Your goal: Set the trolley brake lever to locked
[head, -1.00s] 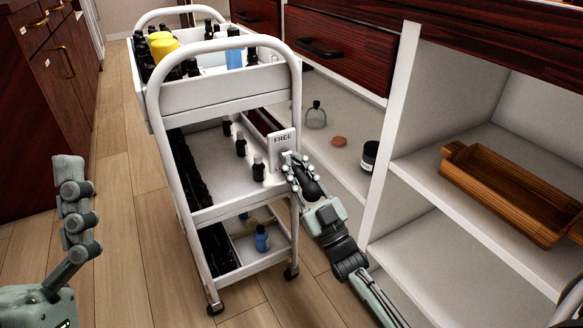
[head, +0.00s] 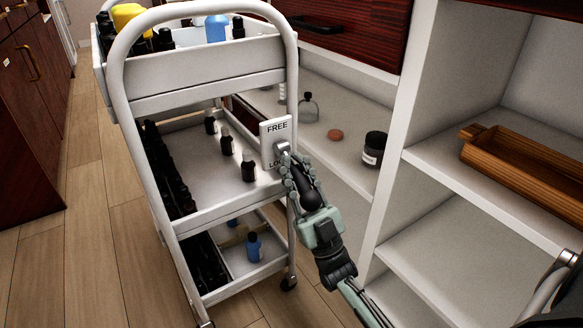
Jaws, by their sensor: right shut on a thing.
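The white trolley (head: 205,90) stands left of centre with its tubular frame. Its brake plate (head: 266,146) is fixed at the right post, with "FREE" at the top and a partly covered "LO…" at the bottom. The brake lever (head: 282,147) is a small grey piece on the plate, between the two words; its exact setting is hard to tell. My right gripper (head: 288,160) reaches up from the lower right and is shut on the lever's end. Its fingers cover part of the lever and the lower word. My left gripper is out of view.
Dark bottles (head: 248,167) stand on the trolley's middle shelf, and a blue bottle (head: 254,247) on the lower one. Open white cabinet shelves (head: 470,190) with a wooden tray (head: 530,168) are close on the right. Clear floor (head: 70,260) lies to the left.

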